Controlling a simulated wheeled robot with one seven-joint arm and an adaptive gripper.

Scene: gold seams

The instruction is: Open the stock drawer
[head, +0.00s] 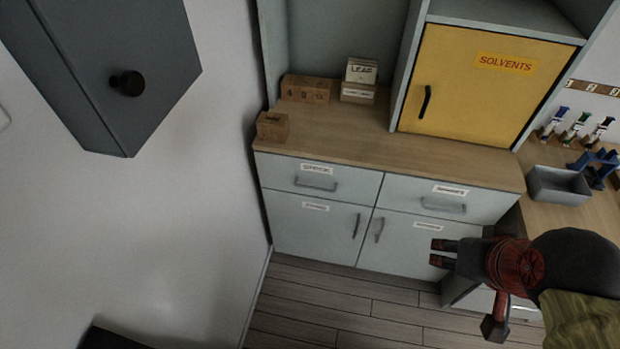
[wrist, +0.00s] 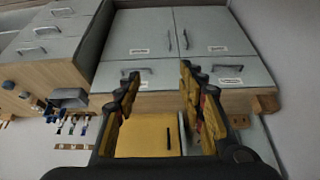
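Two grey drawers sit side by side under the wooden counter, the left drawer (head: 345,190) and the right drawer (head: 475,208). Both are shut, with a bar handle and a white label; I cannot read which label says stock. The wrist view is upside down and shows the left drawer's handle (wrist: 229,81) at right and the right drawer's handle (wrist: 136,71) at left, partly behind a finger. My gripper (head: 437,253) shows in front of the lower right door. In the wrist view my gripper (wrist: 158,75) is open and empty, its fingers apart.
Two shut doors (head: 310,226) are below the drawers. A yellow solvents cabinet (head: 465,90) stands on the counter (head: 365,140), with wooden blocks (head: 305,90) at left. A grey bin (head: 558,185) is on the right bench. A dark wall cabinet (head: 110,60) hangs upper left. The floor (head: 330,305) is clear.

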